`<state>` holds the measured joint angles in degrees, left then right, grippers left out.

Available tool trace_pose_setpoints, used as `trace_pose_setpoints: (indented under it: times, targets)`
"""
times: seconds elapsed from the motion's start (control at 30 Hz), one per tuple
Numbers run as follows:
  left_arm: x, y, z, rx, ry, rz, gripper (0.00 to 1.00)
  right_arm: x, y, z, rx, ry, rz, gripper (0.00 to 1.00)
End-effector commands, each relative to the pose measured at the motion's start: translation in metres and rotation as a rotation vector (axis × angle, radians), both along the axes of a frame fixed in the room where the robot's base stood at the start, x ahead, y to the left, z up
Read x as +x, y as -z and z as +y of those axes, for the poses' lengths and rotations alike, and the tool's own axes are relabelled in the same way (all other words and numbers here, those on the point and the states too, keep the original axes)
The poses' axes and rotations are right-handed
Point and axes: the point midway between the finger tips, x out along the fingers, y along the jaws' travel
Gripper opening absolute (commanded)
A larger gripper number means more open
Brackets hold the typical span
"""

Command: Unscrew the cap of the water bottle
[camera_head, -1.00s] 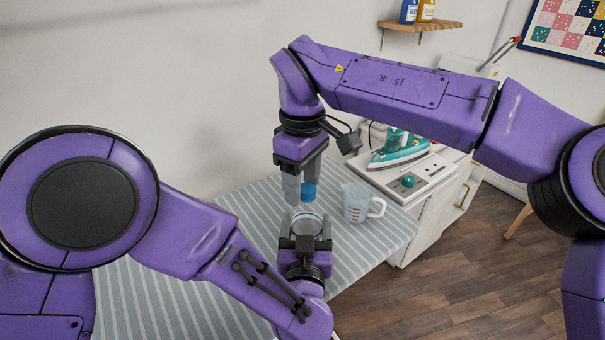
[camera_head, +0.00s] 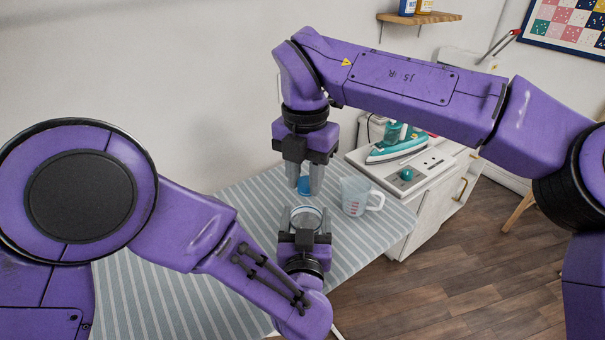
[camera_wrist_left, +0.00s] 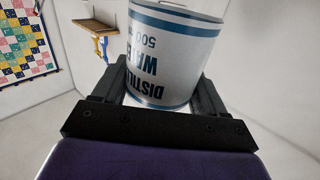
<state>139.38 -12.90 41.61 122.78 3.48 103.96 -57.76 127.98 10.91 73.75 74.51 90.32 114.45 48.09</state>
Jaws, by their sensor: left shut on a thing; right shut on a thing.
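The water bottle (camera_head: 305,217) is pale, and its round top faces up in the head view. My left gripper (camera_head: 304,236) is shut around its body from the near side. In the left wrist view the bottle (camera_wrist_left: 172,52) shows a white label with blue print, upside down, between the fingers of the left gripper (camera_wrist_left: 165,95). The blue cap (camera_head: 303,186) is between the fingertips of my right gripper (camera_head: 304,184), which points down from above and is shut on it. The cap appears a little above the bottle, with a gap visible between them. The cap is out of the left wrist view.
A clear measuring jug (camera_head: 355,196) stands on the striped table (camera_head: 245,205), just right of the bottle. A teal iron (camera_head: 397,147) rests on a white cabinet (camera_head: 428,208) behind. A wooden shelf (camera_head: 420,18) is on the wall. The table's left part is clear.

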Motion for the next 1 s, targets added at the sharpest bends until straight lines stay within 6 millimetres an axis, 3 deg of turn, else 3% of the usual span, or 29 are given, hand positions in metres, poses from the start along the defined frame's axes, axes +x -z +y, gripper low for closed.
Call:
trace_pose_setpoints:
  times: [0.8, 1.0]
  targets:
    - [0.0, -0.001, 0.002, -0.009, -0.008, -0.002, 0.0, 0.018, -0.001, -0.006, 0.007, -2.564, 0.0, 0.0]
    - [0.0, -0.001, 0.001, -0.006, -0.003, -0.002, 0.0, 0.019, -0.002, -0.003, 0.006, -2.993, 0.0, 0.0]
